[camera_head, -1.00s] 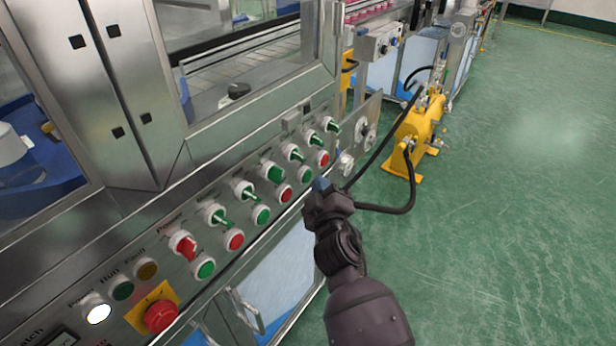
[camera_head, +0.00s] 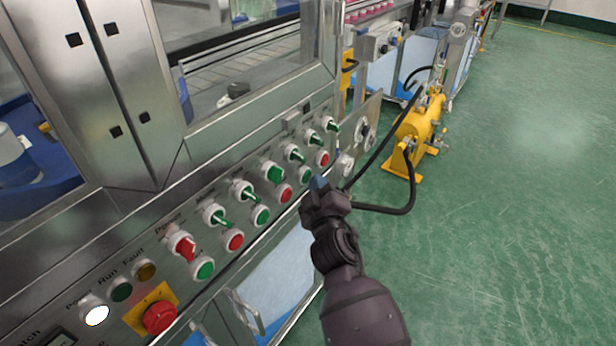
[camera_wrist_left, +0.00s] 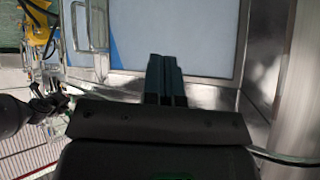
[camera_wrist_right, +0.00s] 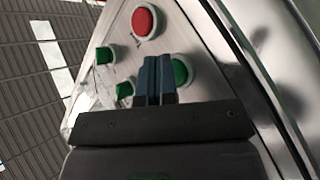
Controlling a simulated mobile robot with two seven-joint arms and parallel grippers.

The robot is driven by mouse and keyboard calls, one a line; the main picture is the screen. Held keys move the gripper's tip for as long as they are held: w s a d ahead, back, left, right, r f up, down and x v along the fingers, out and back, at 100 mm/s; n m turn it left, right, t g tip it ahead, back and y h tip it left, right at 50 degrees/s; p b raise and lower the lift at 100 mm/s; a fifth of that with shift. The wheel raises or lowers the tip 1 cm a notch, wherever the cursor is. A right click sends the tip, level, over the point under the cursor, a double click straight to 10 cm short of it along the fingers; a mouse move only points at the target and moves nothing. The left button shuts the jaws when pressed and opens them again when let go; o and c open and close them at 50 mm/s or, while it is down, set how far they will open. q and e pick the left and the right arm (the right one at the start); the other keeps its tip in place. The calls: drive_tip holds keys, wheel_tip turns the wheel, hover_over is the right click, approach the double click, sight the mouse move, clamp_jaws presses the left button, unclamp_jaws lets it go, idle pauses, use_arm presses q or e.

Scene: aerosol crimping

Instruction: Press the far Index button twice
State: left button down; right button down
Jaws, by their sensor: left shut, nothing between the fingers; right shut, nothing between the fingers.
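The control panel carries a lower row of red and green push buttons. At its far end are a red button (camera_head: 323,159) and a green button (camera_head: 305,173); the Index label cannot be read. My right gripper (camera_head: 319,184) is shut and empty, its blue fingertips just beside the green button. In the right wrist view the fingers (camera_wrist_right: 159,68) partly cover a green button (camera_wrist_right: 180,72), with a red button (camera_wrist_right: 145,22) beyond. Contact cannot be told. My left gripper (camera_wrist_left: 163,68) is shut and empty, seen only in its wrist view.
Green selector switches (camera_head: 295,153) line the panel above the buttons. A red emergency stop (camera_head: 160,317) is at the near end. A door handle (camera_head: 246,312) sticks out below. A yellow machine (camera_head: 418,130) with black hoses stands beyond; the green floor at right is clear.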

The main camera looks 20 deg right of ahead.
use_arm(q)
drive_tip(key=shift+s+f, duration=0.1)
drive_tip(key=shift+s, duration=0.2)
use_arm(e)
drive_tip(key=shift+w+a, duration=0.1)
use_arm(q)
drive_tip(key=shift+w+r, duration=0.5)
drive_tip(key=shift+w, duration=0.1)
use_arm(e)
drive_tip(key=shift+s+d, duration=0.5)
drive_tip(key=shift+s, duration=0.15)
use_arm(q)
drive_tip(key=shift+s, duration=0.1)
drive_tip(key=shift+w+r+t+p, duration=0.15)
drive_tip(key=shift+w+r+p, duration=0.15)
drive_tip(key=shift+r+p, duration=0.25)
drive_tip(key=shift+w+r+t+p, duration=0.15)
drive_tip(key=shift+w+r+p, duration=0.1)
drive_tip(key=shift+r+p, duration=0.3)
use_arm(e)
drive_tip(key=s+d, duration=0.1)
drive_tip(key=s, duration=0.1)
drive_tip(key=s+d, duration=0.2)
use_arm(q)
drive_tip(key=shift+w+r, duration=0.15)
drive_tip(key=shift+w, duration=0.05)
